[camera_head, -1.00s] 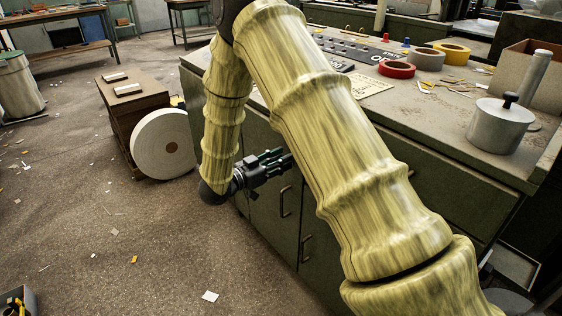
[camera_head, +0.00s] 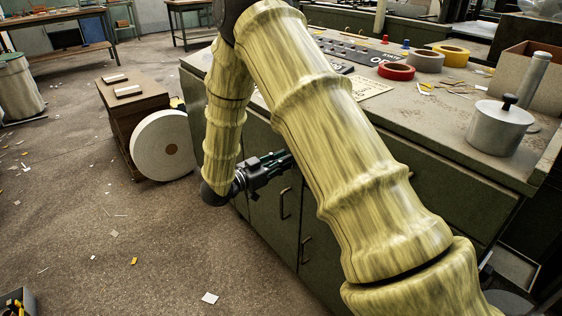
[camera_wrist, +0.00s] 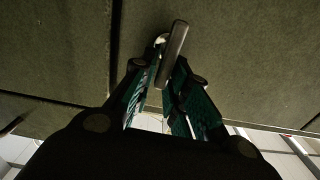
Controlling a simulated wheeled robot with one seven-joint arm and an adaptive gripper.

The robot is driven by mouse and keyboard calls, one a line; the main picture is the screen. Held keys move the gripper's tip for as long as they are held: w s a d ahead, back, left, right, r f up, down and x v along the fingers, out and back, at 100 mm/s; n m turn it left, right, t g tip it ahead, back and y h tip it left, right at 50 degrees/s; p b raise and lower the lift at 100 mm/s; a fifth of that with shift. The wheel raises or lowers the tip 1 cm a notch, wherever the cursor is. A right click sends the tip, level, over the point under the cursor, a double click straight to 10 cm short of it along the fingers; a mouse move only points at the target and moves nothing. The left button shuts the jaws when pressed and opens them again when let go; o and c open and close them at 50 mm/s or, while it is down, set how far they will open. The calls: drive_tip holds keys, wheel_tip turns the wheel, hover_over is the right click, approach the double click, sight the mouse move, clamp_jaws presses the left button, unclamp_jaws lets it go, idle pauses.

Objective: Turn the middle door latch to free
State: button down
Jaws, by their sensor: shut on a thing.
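The door latch (camera_wrist: 173,52) is a dark grey bar, tilted slightly in the wrist view, mounted on a dark green cabinet door near a vertical seam. My gripper (camera_wrist: 168,75) is shut on the latch, with one green-padded finger on each side of it. In the head view my gripper (camera_head: 277,163) is at the cabinet front, and my arm hides the latch there. Which latch of the row this is cannot be told from these views.
The green cabinet (camera_head: 262,215) has door handles (camera_head: 284,203) below and right of my gripper. A large white roll (camera_head: 165,146) stands left of my arm. Tape rolls and a metal pot (camera_head: 497,128) stand on the cabinet top. The floor at left is mostly clear, with scraps.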

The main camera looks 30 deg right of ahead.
drive_tip(key=shift+s+d+f+m+b, duration=0.1)
drive_tip(key=shift+s+f+m+b, duration=0.5)
drive_tip(key=shift+m, duration=2.25)
drive_tip(key=shift+s+a+f+m+b, duration=0.1)
drive_tip(key=shift+s+f+m+b, duration=0.5)
drive_tip(key=shift+m, duration=2.3)
drive_tip(key=shift+s+d+f+m+b, duration=0.15)
drive_tip(key=shift+m+b, duration=0.85)
drive_tip(key=shift+m, duration=1.85)
drive_tip(key=c, duration=1.5)
unclamp_jaws()
drive_tip(key=shift+w, duration=0.1)
drive_tip(key=a, duration=0.8)
drive_tip(key=s+a, duration=0.1)
drive_tip(key=a, duration=0.3)
